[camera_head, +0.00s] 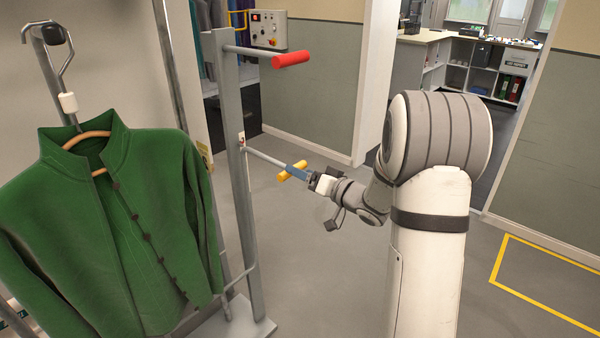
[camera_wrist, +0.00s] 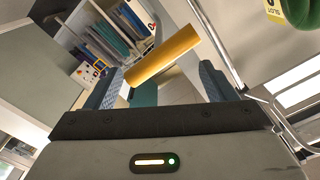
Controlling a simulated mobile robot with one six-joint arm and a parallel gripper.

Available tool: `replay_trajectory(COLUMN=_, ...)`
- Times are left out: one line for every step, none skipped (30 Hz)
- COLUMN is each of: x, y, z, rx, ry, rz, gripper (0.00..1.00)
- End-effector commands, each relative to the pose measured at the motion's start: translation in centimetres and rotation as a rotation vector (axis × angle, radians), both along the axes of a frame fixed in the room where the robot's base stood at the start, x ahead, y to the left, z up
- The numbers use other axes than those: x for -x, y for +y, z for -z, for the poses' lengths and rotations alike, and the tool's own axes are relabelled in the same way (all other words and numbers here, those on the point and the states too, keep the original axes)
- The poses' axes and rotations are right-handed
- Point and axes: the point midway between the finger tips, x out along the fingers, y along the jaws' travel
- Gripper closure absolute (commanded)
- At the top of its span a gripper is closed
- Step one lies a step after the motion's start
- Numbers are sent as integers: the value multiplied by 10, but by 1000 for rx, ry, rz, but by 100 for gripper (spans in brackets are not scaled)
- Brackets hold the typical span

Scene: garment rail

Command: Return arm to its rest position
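My gripper (camera_wrist: 158,84) has its two blue-grey fingers wide apart in the wrist view, with nothing clamped between them. In the head view my gripper (camera_head: 297,170) is at the yellow handle (camera_head: 286,176) on the end of the rail stand's lower lever. In the wrist view the yellow handle (camera_wrist: 163,54) lies slanted across the gap, just past or between the fingertips. I cannot tell whether a finger touches it. My arm reaches left from the white column, bent at the elbow.
The grey rail stand (camera_head: 238,170) carries a red-handled lever (camera_head: 291,59) above the yellow one. A green jacket (camera_head: 110,230) hangs on a hanger at the left. A control box (camera_head: 268,30) is on the back wall. Open floor (camera_head: 330,270) lies below my gripper.

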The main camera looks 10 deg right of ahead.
Motion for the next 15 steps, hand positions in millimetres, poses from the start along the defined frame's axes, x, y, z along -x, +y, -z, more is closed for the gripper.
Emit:
replay_trajectory(x=0, y=0, z=1, rx=0, ry=1, rz=-1, gripper=22)
replay_trajectory(x=0, y=1, z=1, rx=0, ry=1, rz=-1, gripper=22)
replay_trajectory(x=0, y=1, z=1, rx=0, ry=2, rz=-1, gripper=22)
replay_trajectory(x=0, y=1, z=1, rx=0, ry=2, rz=-1, gripper=22)
replay_trajectory(x=0, y=1, z=1, rx=-1, ry=3, rz=-1, gripper=22)
replay_trajectory(x=0, y=1, z=1, rx=-1, ry=3, rz=-1, gripper=22)
replay_trajectory(x=0, y=1, z=1, rx=0, ry=3, rz=-2, gripper=22)
replay_trajectory(x=0, y=1, z=1, rx=0, ry=3, rz=-2, gripper=22)
replay_trajectory(x=-1, y=1, z=-1, rx=18, ry=3, rz=14, gripper=22)
replay_trajectory(x=-1, y=1, z=-2, rx=36, ry=7, rz=31, gripper=22)
replay_trajectory(x=-2, y=0, z=-3, rx=56, ry=9, rz=52, gripper=22)
replay_trajectory(x=-3, y=-2, z=-6, rx=89, ry=14, rz=83, gripper=22)
replay_trajectory(x=-3, y=-3, z=-8, rx=117, ry=19, rz=110, gripper=22)
replay_trajectory(x=-3, y=-5, z=-9, rx=145, ry=26, rz=138, gripper=22)
replay_trajectory(x=-2, y=-7, z=-12, rx=186, ry=39, rz=177, gripper=22)
